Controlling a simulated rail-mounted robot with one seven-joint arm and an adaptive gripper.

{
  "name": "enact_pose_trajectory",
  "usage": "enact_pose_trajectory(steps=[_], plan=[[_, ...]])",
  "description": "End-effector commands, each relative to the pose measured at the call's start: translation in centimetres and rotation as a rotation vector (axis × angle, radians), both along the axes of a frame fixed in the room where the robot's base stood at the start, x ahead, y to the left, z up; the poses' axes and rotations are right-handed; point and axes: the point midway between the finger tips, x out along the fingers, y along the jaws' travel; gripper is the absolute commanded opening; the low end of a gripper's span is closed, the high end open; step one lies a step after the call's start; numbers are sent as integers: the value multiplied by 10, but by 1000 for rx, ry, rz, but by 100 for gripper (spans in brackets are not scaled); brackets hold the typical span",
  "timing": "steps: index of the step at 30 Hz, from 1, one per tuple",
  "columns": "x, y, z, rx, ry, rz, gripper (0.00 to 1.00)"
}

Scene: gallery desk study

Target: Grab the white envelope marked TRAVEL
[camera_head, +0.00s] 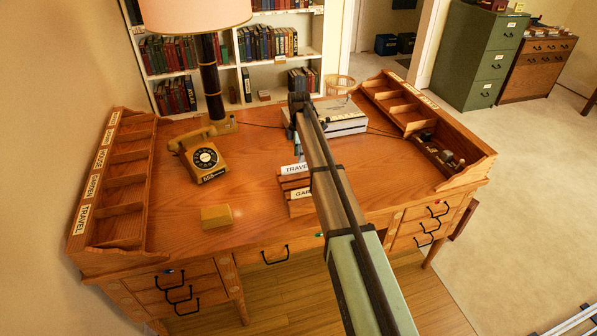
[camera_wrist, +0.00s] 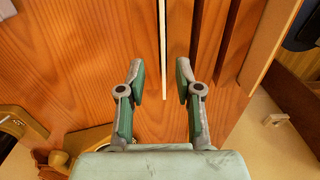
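In the head view a white piece lettered TRAVEL (camera_head: 293,169) stands at the back of a small wooden rack (camera_head: 297,183) in the middle of the desk. A lower white piece beginning GAR (camera_head: 302,194) shows in front, partly behind my arm. In the wrist view a thin white edge (camera_wrist: 162,40), probably an envelope seen edge-on, runs between my fingers; its lettering is not visible there. My gripper (camera_wrist: 160,80) is open, with one finger on each side of that edge and a gap on both sides. The head view mostly hides my gripper behind my arm.
A telephone (camera_head: 201,156), lamp (camera_head: 210,80) and small yellow box (camera_head: 217,216) stand on the left. Labelled pigeonholes (camera_head: 84,218) line the left edge, another organizer (camera_head: 466,177) the right. A whitish machine (camera_head: 345,125) sits behind. The front left desktop is mostly clear.

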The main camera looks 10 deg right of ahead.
Motion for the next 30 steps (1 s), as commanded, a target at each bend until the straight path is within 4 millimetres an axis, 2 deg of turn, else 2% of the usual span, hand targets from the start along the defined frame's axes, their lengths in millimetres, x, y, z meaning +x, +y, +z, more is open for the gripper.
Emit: enact_pose_trajectory(steps=[5, 15, 23, 24, 26, 27, 30], plan=[[-2, 1, -7, 0, 0, 0, 34], [-4, 3, -47, 0, 1, 0, 34], [-4, 3, -52, 0, 0, 0, 34], [-4, 3, -52, 0, 0, 0, 27], [-4, 3, -52, 0, 0, 0, 6], [-4, 3, -52, 0, 0, 0, 0], [-4, 3, -52, 0, 0, 0, 0]])
